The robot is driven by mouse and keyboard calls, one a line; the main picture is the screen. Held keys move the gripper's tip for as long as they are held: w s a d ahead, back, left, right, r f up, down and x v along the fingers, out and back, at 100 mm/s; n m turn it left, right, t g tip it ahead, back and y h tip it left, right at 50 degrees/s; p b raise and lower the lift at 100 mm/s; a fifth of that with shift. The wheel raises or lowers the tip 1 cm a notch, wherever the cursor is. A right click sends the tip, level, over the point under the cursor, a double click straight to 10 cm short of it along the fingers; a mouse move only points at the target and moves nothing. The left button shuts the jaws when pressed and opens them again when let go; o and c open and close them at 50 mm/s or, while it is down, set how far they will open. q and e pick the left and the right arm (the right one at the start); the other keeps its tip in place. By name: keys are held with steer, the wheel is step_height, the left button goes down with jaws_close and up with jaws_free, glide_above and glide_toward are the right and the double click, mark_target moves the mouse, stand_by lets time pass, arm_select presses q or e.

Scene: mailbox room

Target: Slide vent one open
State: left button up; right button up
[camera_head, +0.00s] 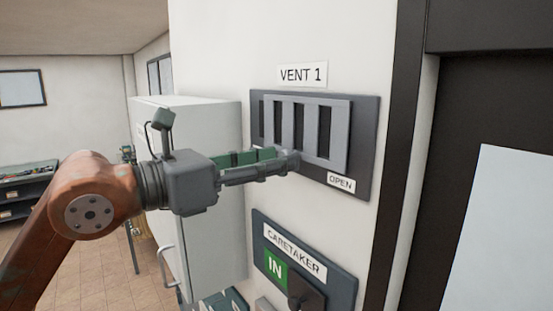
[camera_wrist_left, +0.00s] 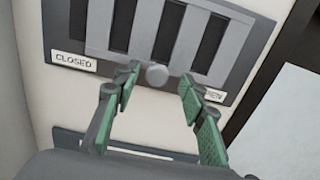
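Vent one is a dark panel (camera_head: 365,150) on the white wall under a "VENT 1" sign (camera_head: 302,74). A light grey slatted slider (camera_head: 340,135) sits toward the panel's left side, with dark gaps between its bars. In the left wrist view the slider (camera_wrist_left: 185,42) has a round grey knob (camera_wrist_left: 157,75) at its lower edge. My left gripper (camera_head: 285,160) reaches the slider's lower left. In the wrist view its green-padded fingers (camera_wrist_left: 160,78) are spread on either side of the knob, with gaps visible. My right gripper is not in view.
A "CLOSED" label (camera_wrist_left: 74,62) is at the panel's lower left and an "OPEN" label (camera_head: 341,183) at its lower right. Below is a "CARETAKER" panel (camera_head: 345,290). A grey cabinet (camera_head: 215,125) stands left; a dark door frame (camera_head: 400,130) is right.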

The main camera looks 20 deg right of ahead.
arm_select(q)
steer(key=v, duration=1.1)
steer(key=shift+s+a, duration=0.1)
steer(key=shift+a, duration=0.05)
